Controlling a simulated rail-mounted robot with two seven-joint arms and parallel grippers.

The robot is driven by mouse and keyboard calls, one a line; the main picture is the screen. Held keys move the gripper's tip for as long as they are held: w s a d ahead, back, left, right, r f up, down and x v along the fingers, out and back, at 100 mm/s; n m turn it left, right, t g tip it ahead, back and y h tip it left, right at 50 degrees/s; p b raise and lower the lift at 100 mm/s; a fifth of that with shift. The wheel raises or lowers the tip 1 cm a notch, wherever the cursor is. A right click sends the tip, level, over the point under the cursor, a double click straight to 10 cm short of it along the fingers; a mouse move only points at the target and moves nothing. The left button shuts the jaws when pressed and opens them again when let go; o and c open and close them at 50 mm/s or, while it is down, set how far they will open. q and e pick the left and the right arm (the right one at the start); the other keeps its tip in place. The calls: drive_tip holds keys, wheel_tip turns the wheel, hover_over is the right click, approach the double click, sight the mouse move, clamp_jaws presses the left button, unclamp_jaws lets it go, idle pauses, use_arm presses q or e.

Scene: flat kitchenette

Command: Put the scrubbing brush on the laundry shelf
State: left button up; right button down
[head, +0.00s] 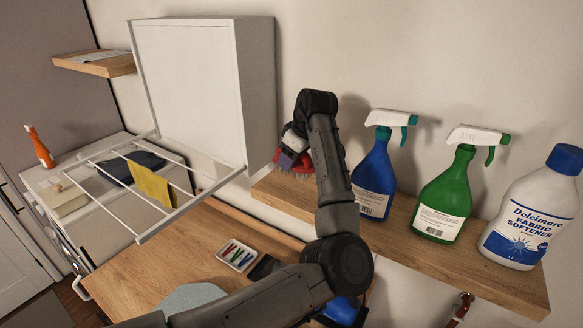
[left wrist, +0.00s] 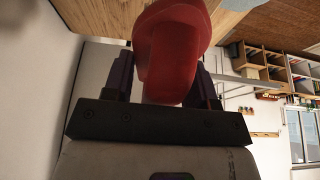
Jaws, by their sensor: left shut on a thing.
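The scrubbing brush (head: 303,166) is red and sits at the left end of the wooden wall shelf (head: 285,195), partly hidden by my arm. Its red handle fills the upper middle of the left wrist view (left wrist: 172,55). My left gripper (head: 288,156) is shut on the brush, with a finger on each side of it in the left wrist view (left wrist: 163,85). The brush is at or just above the shelf's left end; whether it touches the board cannot be told. My right gripper is not in view.
A blue spray bottle (head: 374,178), a green spray bottle (head: 444,200) and a fabric softener bottle (head: 535,215) stand along the shelf to the right. A white cabinet (head: 200,85) with a drying rack (head: 190,208) is left. Below, a small tray (head: 237,256) holds coloured pens.

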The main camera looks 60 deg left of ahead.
use_arm(q)
drive_tip(key=shift+w+a+f, duration=0.15)
drive_tip(key=shift+a+f, duration=0.3)
drive_tip(key=shift+a, duration=0.2)
drive_tip(key=shift+f+p, duration=0.55)
drive_tip(key=shift+f, duration=1.45)
drive_tip(key=o, duration=1)
drive_tip(key=shift+f, duration=0.1)
drive_tip(key=shift+c, duration=0.2)
